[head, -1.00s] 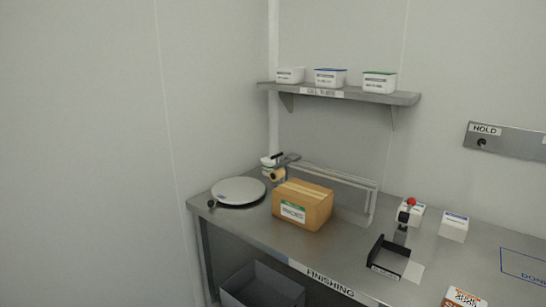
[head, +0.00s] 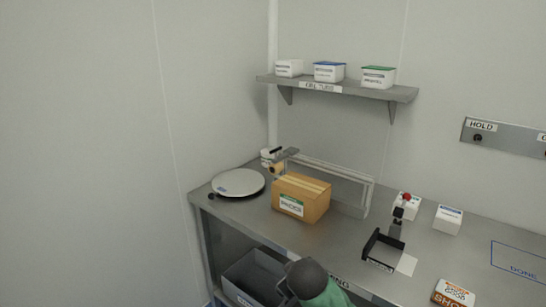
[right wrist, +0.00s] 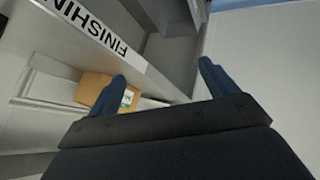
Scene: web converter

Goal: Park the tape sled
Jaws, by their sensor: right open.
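The tape sled (head: 268,158), a small white and dark unit with a tan tape roll, sits at the left end of a metal rail frame (head: 330,171) in the head view. A brown carton (head: 300,198) with a green-and-white label stands in front of the rail, a paler strip along its top. The carton also shows in the right wrist view (right wrist: 92,88). My right gripper (right wrist: 163,72) is open and empty, low in front of the bench edge near the FINISHING label. In the head view, part of my right arm shows at the bottom. My left gripper is out of view.
A round plate (head: 238,182) lies left of the carton. A grey bin (head: 250,275) sits below the bench. A black tray (head: 382,250), a red-knobbed device (head: 405,205) and a white box (head: 448,219) stand right. A shelf (head: 340,90) holds three tubs.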

